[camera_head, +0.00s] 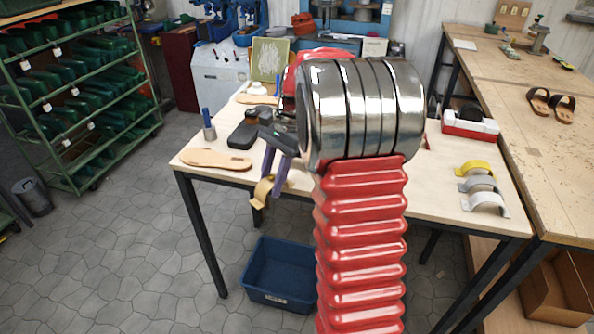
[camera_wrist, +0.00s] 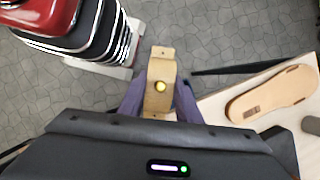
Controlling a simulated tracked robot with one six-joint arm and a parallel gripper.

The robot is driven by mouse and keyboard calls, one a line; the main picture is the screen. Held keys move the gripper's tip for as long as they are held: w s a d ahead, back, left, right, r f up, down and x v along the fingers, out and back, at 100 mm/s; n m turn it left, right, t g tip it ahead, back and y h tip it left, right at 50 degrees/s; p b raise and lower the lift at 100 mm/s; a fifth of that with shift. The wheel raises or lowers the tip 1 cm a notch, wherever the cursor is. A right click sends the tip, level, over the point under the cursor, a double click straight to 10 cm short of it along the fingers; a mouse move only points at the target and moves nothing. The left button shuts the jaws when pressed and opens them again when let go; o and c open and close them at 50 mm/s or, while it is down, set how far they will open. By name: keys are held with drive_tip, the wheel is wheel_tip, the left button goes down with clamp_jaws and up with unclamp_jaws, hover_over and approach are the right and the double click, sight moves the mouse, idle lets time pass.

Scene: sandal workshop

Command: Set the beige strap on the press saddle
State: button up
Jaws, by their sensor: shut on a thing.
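The beige strap (camera_head: 262,192) is a curved tan band. My gripper (camera_head: 271,181), with purple fingers, is shut on it and holds it in the air just off the front edge of the workbench, left of my arm. In the wrist view the strap (camera_wrist: 160,69) sits between the two fingers (camera_wrist: 158,102), with a small yellow spot at its middle. I cannot make out the press saddle in either view; my arm covers the middle of the bench.
A tan sole (camera_head: 215,160) and a dark rounded object (camera_head: 243,136) lie on the workbench (camera_head: 411,197) near the strap. Yellow (camera_head: 475,167), grey (camera_head: 478,184) and white straps (camera_head: 485,202) stand at its right. A blue bin (camera_head: 279,272) is on the floor below.

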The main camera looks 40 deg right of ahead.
drive_tip(key=w+a+f+n+g+h, duration=0.2)
drive_tip(key=w+a+f+n, duration=0.1)
drive_tip(key=a+n, duration=0.5)
drive_tip(key=w+a+f+n+g+h, duration=0.2)
drive_tip(key=w+a+f+n, duration=0.2)
drive_tip(key=a+f+n, duration=0.2)
drive_tip(key=a+n, duration=0.2)
drive_tip(key=a, duration=0.1)
drive_tip(key=shift+a+f, duration=0.3)
drive_tip(key=shift+a, duration=0.1)
